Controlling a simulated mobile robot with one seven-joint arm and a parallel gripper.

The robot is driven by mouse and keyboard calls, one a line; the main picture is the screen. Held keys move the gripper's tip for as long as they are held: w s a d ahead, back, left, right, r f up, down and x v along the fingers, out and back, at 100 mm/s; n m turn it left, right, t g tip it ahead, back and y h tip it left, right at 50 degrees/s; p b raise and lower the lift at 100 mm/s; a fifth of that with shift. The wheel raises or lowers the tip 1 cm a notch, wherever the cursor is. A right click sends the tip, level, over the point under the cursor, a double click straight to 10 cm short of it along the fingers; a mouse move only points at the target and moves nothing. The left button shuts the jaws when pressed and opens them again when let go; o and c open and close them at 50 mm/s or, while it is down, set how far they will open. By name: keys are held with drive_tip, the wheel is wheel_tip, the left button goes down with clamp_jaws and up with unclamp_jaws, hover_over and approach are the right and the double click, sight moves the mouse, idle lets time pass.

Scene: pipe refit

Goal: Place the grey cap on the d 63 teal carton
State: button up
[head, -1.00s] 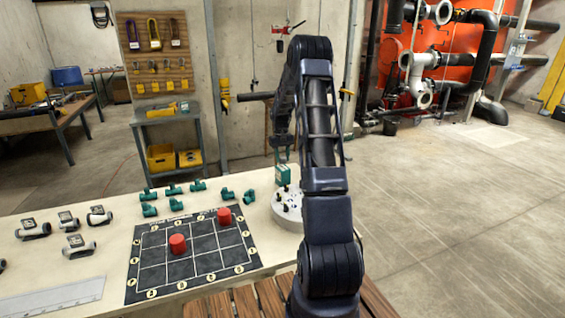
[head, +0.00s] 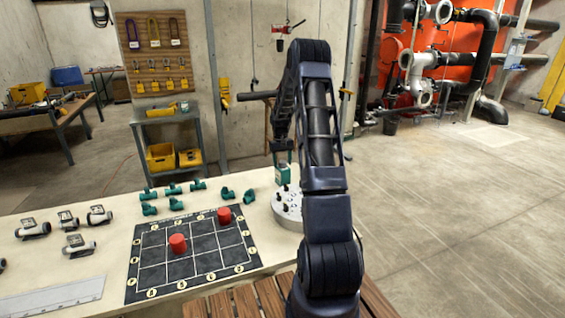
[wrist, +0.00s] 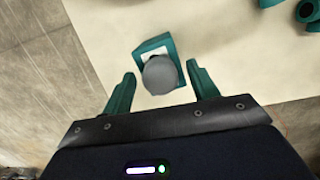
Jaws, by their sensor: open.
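The teal carton (head: 283,176) stands at the right end of the workbench, by the round grey plate. In the wrist view the carton (wrist: 152,46) has a pale label or top face, partly covered by the round grey cap (wrist: 160,75). The cap overlaps the carton's near edge; I cannot tell whether it rests on it. My gripper (wrist: 161,73) is open, with one teal finger on each side of the cap and visible gaps.
A round grey plate (head: 290,212) with several black knobs stands beside the carton. Several teal pipe fittings (head: 173,189) lie left of it. A dark gridded mat (head: 150,265) holds two red cylinders (head: 177,243). Grey-white valves (head: 33,229) lie farther left.

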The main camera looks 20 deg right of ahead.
wheel_tip(320, 180, up, 12)
drive_tip(key=w, duration=0.2)
drive_tip(key=s+a+r+t, duration=0.2)
drive_tip(key=s+a+r, duration=0.4)
drive_tip(key=s+r, duration=0.6)
drive_tip(key=s+a+r+t, duration=0.1)
drive_tip(key=s+a+r, duration=0.2)
drive_tip(key=s, duration=0.5)
drive_tip(key=s+a+r+t, duration=0.1)
drive_tip(key=s+a+r, duration=0.15)
drive_tip(key=s, duration=0.45)
drive_tip(key=s+a+r+t, duration=0.1)
drive_tip(key=s+a+r, duration=0.15)
drive_tip(key=s, duration=0.55)
drive_tip(key=s+a+f+t, duration=0.1)
drive_tip(key=s+a+f, duration=0.1)
drive_tip(key=s, duration=1.2)
drive_tip(key=shift+s+f, duration=0.15)
drive_tip(key=shift+f, duration=0.4)
